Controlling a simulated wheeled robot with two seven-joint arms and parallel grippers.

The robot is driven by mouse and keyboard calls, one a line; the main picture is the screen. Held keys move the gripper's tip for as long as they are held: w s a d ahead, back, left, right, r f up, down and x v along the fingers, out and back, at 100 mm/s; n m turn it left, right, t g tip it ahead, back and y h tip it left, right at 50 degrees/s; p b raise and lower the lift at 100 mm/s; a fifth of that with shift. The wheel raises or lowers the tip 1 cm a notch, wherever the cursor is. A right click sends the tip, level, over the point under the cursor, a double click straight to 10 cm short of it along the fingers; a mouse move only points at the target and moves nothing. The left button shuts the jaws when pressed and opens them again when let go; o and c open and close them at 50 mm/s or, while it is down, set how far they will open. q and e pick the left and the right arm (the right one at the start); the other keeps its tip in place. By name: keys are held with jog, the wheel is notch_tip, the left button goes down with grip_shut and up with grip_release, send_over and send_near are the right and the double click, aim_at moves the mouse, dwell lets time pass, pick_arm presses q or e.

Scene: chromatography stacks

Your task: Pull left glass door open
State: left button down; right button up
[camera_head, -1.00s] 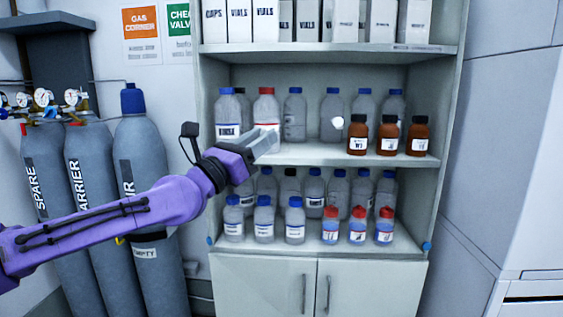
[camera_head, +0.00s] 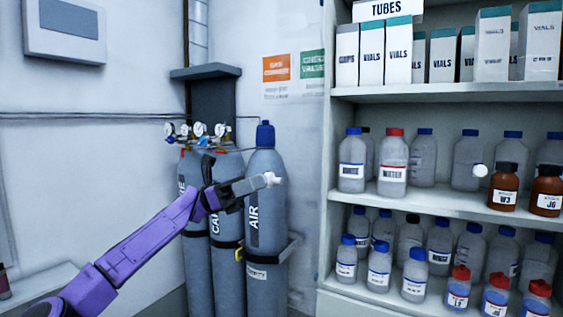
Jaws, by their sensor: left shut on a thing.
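My left gripper (camera_head: 258,183) is shut on a small white knob (camera_head: 271,179), held out in front of the gas cylinders, left of the cabinet (camera_head: 333,190). The knob belongs to the left glass door, whose clear pane is hard to make out; the signs behind that area look hazy. The pane stands swung out from the cabinet's left side. A second white knob (camera_head: 480,170) shows in front of the middle shelf, on the right side, with its glass barely visible. My right gripper is not in view.
Cabinet shelves hold boxes (camera_head: 398,50) on top, clear bottles (camera_head: 352,160) and brown bottles (camera_head: 505,187) below. Grey gas cylinders (camera_head: 266,205) with gauges (camera_head: 200,130) stand behind my left gripper. A wall panel (camera_head: 65,30) hangs at upper left.

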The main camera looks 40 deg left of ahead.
pick_arm(q)
jog(key=shift+s+a+m+g+h+p, duration=0.15)
jog(key=shift+a+m+g+p, duration=0.1)
jog(key=shift+a+g+p, duration=0.45)
jog(key=shift+s+a+m+g+h+p, duration=0.15)
jog(key=shift+a+m+g+p, duration=0.2)
jog(key=shift+a, duration=0.55)
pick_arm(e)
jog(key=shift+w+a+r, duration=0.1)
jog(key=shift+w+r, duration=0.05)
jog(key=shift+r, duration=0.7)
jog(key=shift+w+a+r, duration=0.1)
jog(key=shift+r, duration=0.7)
pick_arm(q)
jog(key=shift+w, duration=0.1)
jog(key=c, duration=0.8)
grip_release()
jog(key=shift+f, duration=0.1)
jog(key=shift+w, duration=0.1)
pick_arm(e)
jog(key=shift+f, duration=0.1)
pick_arm(q)
jog(key=b+v, duration=0.1)
jog(key=v, duration=0.9)
jog(key=shift+a+b, duration=0.25)
jog(key=shift+b, duration=0.05)
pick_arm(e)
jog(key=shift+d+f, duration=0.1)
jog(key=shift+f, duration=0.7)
